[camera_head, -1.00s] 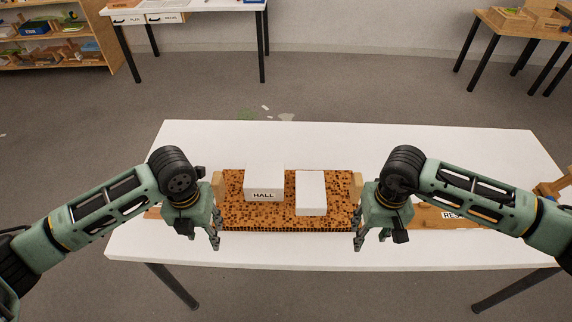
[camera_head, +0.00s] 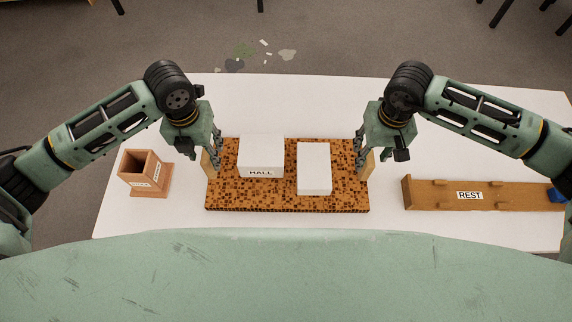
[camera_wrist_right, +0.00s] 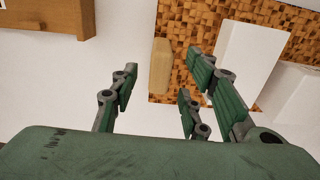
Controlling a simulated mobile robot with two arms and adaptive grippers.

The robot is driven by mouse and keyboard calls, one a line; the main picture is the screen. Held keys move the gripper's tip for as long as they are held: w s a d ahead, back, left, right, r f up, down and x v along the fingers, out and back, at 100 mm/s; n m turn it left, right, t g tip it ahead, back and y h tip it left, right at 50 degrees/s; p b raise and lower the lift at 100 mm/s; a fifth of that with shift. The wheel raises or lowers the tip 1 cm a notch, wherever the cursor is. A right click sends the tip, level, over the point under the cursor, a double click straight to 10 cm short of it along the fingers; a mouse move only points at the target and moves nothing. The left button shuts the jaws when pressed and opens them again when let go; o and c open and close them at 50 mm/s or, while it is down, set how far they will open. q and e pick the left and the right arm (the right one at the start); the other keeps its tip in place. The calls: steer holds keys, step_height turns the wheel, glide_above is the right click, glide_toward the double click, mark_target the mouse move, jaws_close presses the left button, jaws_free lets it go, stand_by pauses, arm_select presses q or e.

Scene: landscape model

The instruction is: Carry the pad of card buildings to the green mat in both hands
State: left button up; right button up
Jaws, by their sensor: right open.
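The pad (camera_head: 285,195) is a brown speckled slab lying on the white table. It carries two white card buildings, one marked HALL (camera_head: 261,155) and a plain one (camera_head: 314,168). A pale wooden grip stands at its left end (camera_head: 210,163) and another at its right end (camera_head: 366,163). My left gripper (camera_head: 217,152) is at the left grip; its finger gap is unclear. My right gripper (camera_head: 362,150) is at the right grip. In the right wrist view, its open fingers (camera_wrist_right: 160,92) have the right grip (camera_wrist_right: 160,66) ahead between them. I see no green mat.
An open wooden box (camera_head: 146,172) stands left of the pad. A long wooden piece marked REST (camera_head: 470,195) lies to the right, with a blue item at its end. The white table (camera_head: 300,100) is clear behind the pad. Small patches lie on the floor beyond.

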mark_target(364, 167)
arm_select(q)
steer(key=shift+s+f, duration=0.1)
steer(key=shift+f, duration=0.1)
arm_select(e)
steer(key=shift+s+f, duration=0.1)
steer(key=shift+f, duration=0.05)
arm_select(q)
steer(key=shift+w+f, duration=0.15)
steer(key=shift+f, duration=1.75)
steer(key=shift+w+f, duration=0.1)
steer(key=shift+f, duration=1.75)
arm_select(e)
steer(key=shift+w+f, duration=0.15)
steer(key=shift+f, duration=1.75)
steer(key=shift+w+f, duration=0.1)
steer(key=shift+f, duration=1.8)
arm_select(q)
jaws_close()
arm_select(e)
jaws_close()
steer(key=shift+r, duration=0.1)
